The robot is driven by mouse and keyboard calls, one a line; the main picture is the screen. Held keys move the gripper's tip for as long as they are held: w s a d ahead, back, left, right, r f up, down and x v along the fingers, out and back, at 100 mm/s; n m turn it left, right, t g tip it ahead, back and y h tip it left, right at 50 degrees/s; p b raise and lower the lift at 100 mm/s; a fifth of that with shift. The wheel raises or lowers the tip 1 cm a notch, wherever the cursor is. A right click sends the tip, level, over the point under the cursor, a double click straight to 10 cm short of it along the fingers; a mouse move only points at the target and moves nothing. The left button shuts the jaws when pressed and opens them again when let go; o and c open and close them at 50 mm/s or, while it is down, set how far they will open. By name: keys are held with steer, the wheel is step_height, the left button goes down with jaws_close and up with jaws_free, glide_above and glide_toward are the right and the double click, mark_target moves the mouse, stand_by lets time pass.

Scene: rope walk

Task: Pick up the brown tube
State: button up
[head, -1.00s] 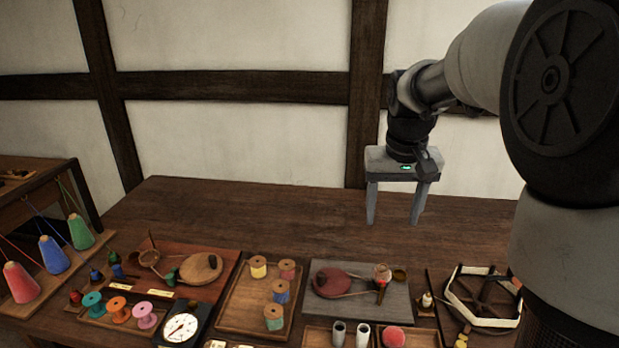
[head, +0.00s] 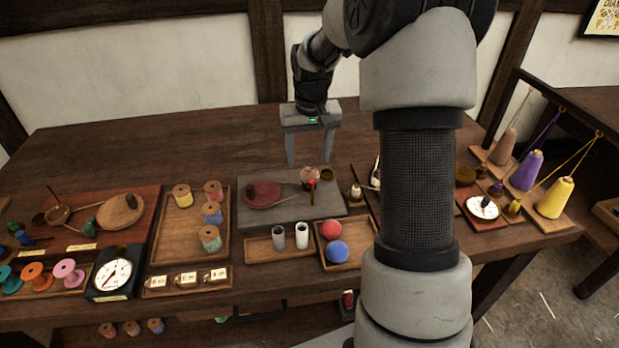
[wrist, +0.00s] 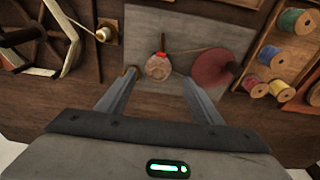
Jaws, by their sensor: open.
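I cannot make out a clearly brown tube. A grey tube (head: 278,237) and a white tube (head: 302,235) stand upright, apart, in a small wooden tray (head: 255,250) at the table's front. Whether the grey one counts as brown, I cannot tell. My gripper (head: 310,163) points down with its fingers spread and empty, behind these tubes and above the table. In the wrist view, my gripper (wrist: 158,78) shows nothing held, with the grey board beyond its fingertips. My arm hides part of the table on the right.
A grey board (head: 255,214) with a dark red disc (head: 262,194) lies behind the tubes. A tray with red and blue balls (head: 337,252) adjoins on the right. A spool tray (head: 170,245) is left. The table's back left is clear.

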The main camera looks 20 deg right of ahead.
mark_target(310, 168)
steer(key=f, duration=0.3)
steer(key=f+b, duration=0.1)
steer(key=f, duration=0.1)
steer(key=shift+w+d+f, duration=0.15)
steer(key=shift+w+d, duration=0.1)
steer(key=shift+w, duration=0.1)
steer(key=c, duration=1.1)
